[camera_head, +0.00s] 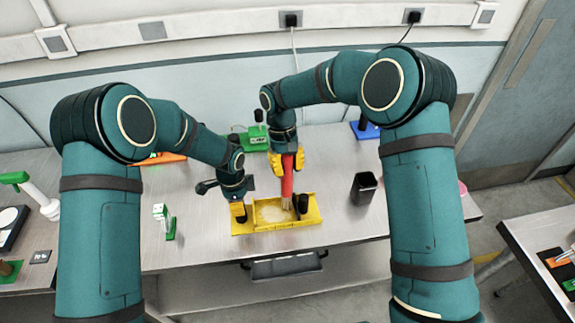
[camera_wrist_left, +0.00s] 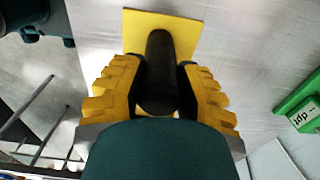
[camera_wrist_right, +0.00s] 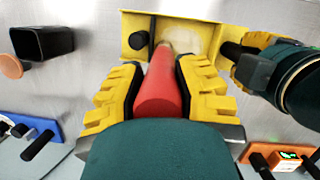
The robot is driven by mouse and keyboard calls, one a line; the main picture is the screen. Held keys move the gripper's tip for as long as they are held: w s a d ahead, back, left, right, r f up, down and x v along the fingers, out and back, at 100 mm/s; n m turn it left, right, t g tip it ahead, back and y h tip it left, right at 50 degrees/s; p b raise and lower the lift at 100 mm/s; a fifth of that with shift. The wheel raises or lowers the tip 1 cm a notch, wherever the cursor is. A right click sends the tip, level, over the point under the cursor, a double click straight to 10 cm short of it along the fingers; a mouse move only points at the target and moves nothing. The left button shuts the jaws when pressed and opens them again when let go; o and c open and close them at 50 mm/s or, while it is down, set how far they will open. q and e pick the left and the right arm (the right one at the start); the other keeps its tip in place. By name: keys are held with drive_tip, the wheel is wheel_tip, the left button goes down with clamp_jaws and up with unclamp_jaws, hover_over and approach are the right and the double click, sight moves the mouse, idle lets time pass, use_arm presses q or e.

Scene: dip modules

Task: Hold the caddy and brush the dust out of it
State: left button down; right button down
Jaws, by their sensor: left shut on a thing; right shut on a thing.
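The yellow caddy (camera_head: 272,224) is an open tray near the front edge of the metal table. A pale dust patch (camera_head: 274,212) lies on its floor. My left gripper (camera_head: 238,212) is shut on the caddy's dark upright post (camera_wrist_left: 158,70) at its left end; the rest of the caddy is mostly hidden in the left wrist view. My right gripper (camera_wrist_right: 165,88) is shut on the red brush handle (camera_wrist_right: 166,92). The brush's pale bristles (camera_head: 286,203) point down into the caddy, over the dust; exact contact cannot be told. A second dark post (camera_head: 302,204) stands at the caddy's right end.
A black open cup (camera_head: 363,188) stands to the right of the caddy. A green block (camera_head: 253,140), a blue block (camera_head: 365,130) and an orange block (camera_head: 163,158) sit towards the back. A small green-and-white stand (camera_head: 166,222) is at the left.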

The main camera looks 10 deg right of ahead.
drive_tip(key=shift+f, duration=0.55)
idle(0.5)
drive_tip(key=shift+a, duration=0.15)
